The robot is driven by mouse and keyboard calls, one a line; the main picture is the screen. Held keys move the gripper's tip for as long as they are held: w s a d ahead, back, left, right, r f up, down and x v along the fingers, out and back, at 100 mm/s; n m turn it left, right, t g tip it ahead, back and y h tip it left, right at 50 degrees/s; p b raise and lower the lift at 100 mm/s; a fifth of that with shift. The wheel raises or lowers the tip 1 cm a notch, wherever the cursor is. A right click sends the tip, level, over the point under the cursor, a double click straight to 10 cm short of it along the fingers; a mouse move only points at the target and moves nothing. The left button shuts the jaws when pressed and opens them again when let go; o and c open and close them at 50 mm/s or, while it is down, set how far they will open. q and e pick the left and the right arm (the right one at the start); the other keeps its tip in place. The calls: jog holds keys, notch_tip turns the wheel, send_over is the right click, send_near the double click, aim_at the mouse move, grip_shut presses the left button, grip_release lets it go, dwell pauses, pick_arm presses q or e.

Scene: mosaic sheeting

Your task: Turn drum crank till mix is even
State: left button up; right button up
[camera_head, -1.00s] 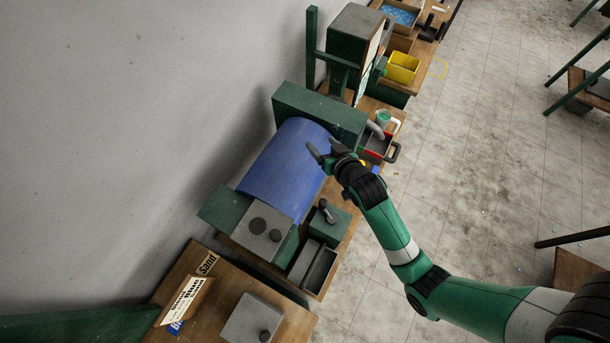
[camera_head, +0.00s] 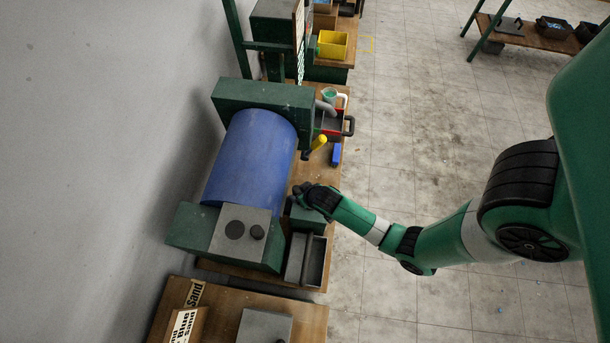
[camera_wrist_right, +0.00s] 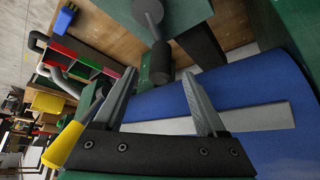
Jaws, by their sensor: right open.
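The blue drum (camera_head: 252,155) lies between green end housings against the wall. It also shows in the wrist view (camera_wrist_right: 270,85) with a pale grey strip. The crank (camera_wrist_right: 152,22) has a grey arm and a dark cylindrical handle (camera_wrist_right: 161,62), seen in the right wrist view. My right gripper (camera_wrist_right: 160,75) is open, its two grey fingers pointing toward the handle, which shows between the fingertips; I cannot tell whether they touch it. In the head view my right gripper (camera_head: 299,192) is over the green crank box (camera_head: 308,220) and hides the crank. My left gripper is out of view.
A grey open trough (camera_head: 314,262) stands below the crank box. A yellow-handled tool (camera_head: 318,142), a blue block (camera_head: 336,155) and a red-edged bin (camera_head: 333,124) are on the bench farther up.

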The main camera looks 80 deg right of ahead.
aim_at(298, 192)
jog(key=b+x, duration=0.1)
jog(key=x, duration=0.4)
jog(key=shift+w+d+f, duration=0.1)
jog(key=shift+f, duration=0.05)
